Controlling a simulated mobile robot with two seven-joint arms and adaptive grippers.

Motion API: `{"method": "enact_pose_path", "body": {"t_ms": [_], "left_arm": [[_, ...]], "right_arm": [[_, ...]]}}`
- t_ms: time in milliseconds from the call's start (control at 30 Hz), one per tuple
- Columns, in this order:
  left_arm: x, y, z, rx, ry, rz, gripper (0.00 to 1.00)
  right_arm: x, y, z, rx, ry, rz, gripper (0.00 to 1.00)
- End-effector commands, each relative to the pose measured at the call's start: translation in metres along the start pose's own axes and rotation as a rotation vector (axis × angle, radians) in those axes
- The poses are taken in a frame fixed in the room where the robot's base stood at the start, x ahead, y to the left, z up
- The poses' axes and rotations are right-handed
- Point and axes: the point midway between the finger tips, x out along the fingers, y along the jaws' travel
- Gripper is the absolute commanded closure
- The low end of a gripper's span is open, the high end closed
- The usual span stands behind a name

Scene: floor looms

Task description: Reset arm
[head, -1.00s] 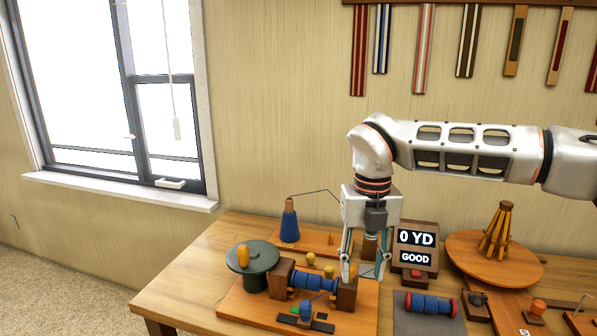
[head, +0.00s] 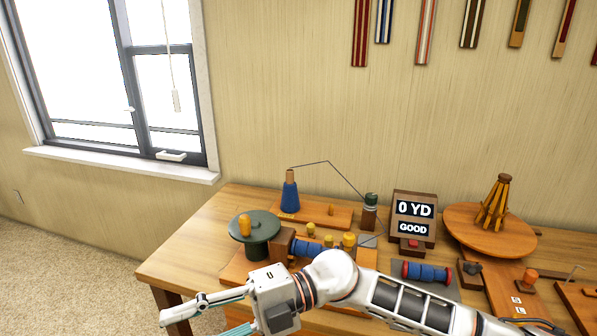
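My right arm comes in from the right, low across the front of the table (head: 215,222). My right gripper (head: 200,325) is in front of the table's near left edge, pointing left and down toward the camera. Its fingers are spread apart with nothing seen between them; the lower finger is partly cut off by the frame's bottom edge. The arm hides much of the wooden winder base (head: 236,268) and part of its blue-wound spool (head: 308,250). My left gripper is not in view.
A green crank wheel (head: 255,230), a blue thread cone (head: 290,196) and a display (head: 414,215) reading "0 YD GOOD" stand behind the arm. A second blue spool (head: 427,272) and a round wooden turntable (head: 460,225) are at right. The floor at left is clear.

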Motion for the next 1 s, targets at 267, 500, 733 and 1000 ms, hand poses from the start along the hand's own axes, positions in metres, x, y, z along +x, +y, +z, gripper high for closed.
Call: {"method": "enact_pose_path", "body": {"t_ms": [267, 500, 733, 1000], "left_arm": [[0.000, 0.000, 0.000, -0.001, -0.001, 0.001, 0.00], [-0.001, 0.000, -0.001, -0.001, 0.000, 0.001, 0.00], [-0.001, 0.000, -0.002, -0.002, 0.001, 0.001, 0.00], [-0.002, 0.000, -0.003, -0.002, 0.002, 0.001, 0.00]], "right_arm": [[-0.029, 0.032, 0.028, 0.191, -0.214, 0.507, 0.62], [-0.106, -0.007, 0.068, 0.428, -0.511, 0.838, 0.62], [-0.193, -0.115, 0.081, 0.714, -0.855, 1.042, 0.62], [-0.267, -0.278, 0.030, 1.063, -1.244, 1.119, 0.62]]}}
